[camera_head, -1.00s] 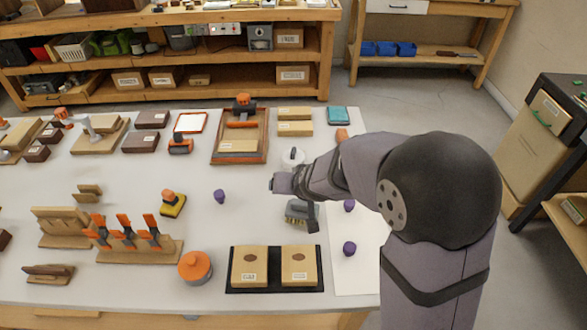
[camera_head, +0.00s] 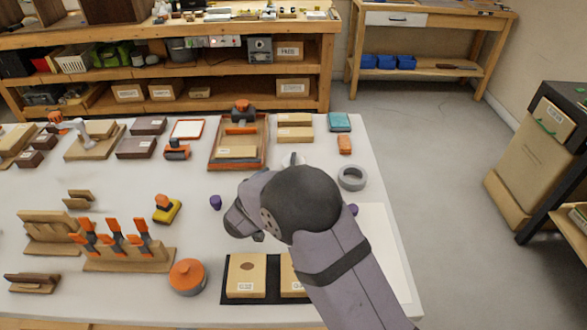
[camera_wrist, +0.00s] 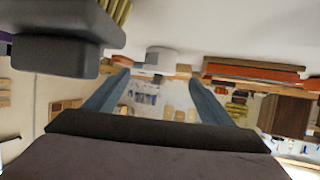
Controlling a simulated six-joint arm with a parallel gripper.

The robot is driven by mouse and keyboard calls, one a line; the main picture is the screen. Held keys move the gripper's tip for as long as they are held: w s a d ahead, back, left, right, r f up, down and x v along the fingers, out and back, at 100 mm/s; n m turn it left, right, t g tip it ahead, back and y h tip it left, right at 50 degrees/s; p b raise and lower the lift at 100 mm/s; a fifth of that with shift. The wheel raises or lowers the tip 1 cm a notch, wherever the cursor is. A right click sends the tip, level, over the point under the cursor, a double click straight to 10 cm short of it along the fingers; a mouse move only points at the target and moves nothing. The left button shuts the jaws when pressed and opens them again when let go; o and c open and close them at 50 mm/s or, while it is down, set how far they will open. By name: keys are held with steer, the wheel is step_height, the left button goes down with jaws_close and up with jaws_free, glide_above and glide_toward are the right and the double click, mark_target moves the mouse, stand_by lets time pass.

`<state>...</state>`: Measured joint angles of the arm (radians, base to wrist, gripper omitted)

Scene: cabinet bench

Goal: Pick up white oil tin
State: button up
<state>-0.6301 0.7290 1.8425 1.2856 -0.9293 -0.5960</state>
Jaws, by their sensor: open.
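The white oil tin (camera_head: 291,160) stands at the back right of the bench. My arm hides its lower part in the head view. In the wrist view, which looks low across the bench and is upside down, a pale round thing that looks like the tin (camera_wrist: 161,60) lies ahead, between the fingers. My gripper (camera_wrist: 157,95) is open, with nothing between its fingers. It is clearly apart from the tin. In the head view my own arm covers most of the gripper.
A dark block with bristles (camera_wrist: 55,55) looms close at one side in the wrist view. A small purple thing (camera_head: 215,202), a yellow tool (camera_head: 167,209) and an orange-lidded round container (camera_head: 187,277) stand left of my arm. A grey ring (camera_head: 352,178) lies right of the tin.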

steer(key=shift+p+x, duration=0.65)
steer(key=shift+x, duration=4.85)
steer(key=shift+s+f, duration=0.1)
steer(key=shift+f, duration=0.1)
steer(key=shift+c, duration=0.6)
steer(key=c, duration=1.5)
